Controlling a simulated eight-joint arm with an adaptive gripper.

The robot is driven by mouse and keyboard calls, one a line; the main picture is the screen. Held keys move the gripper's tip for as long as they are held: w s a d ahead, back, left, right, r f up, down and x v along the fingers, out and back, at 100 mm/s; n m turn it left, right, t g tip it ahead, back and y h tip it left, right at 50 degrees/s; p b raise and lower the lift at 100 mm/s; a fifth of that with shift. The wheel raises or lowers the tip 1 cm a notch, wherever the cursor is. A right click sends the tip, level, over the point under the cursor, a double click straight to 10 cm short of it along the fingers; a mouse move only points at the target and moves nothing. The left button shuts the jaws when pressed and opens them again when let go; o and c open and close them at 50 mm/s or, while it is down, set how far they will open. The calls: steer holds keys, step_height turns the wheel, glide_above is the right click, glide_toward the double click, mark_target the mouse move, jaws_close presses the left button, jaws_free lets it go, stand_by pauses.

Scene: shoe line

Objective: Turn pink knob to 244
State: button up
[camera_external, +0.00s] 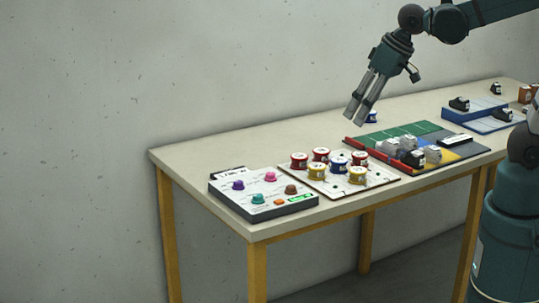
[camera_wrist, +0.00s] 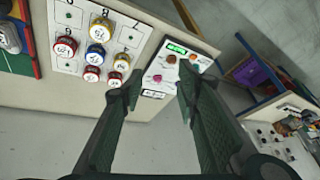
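The pink knob (camera_external: 270,177) sits on the white top of a control panel (camera_external: 225,199) at the table's near left end. It also shows in the wrist view (camera_wrist: 157,78), small, in the gap between the fingers. A green display (camera_external: 300,198) is on the panel's edge; its digits are too small to read. My gripper (camera_external: 357,121) is open and empty, high above the table and well to the right of the panel. In the wrist view its fingers (camera_wrist: 159,80) stand apart. The right finger hides part of the panel.
The panel also bears a purple knob (camera_external: 237,185), a brown knob (camera_external: 291,189), a teal knob (camera_external: 258,199) and an orange button (camera_external: 279,202). Beside it is a white board (camera_external: 375,182) with several labelled spools. A colored tray (camera_external: 410,130) lies farther right. Space above the panel is clear.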

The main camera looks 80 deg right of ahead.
steer(key=w+d+m+g+p, duration=0.1)
steer(key=w+m+p, duration=0.15)
steer(key=w, duration=0.45)
steer(key=m+g+p, duration=0.4)
steer(key=m+p, duration=0.4)
steer(key=m, duration=0.1)
glide_above(270, 173)
steer(key=shift+s+a+f, duration=0.1)
steer(key=shift+f, duration=6.4)
steer(key=shift+f, duration=0.1)
steer(key=shift+f+b, duration=0.4)
steer(key=shift+f, duration=3.4)
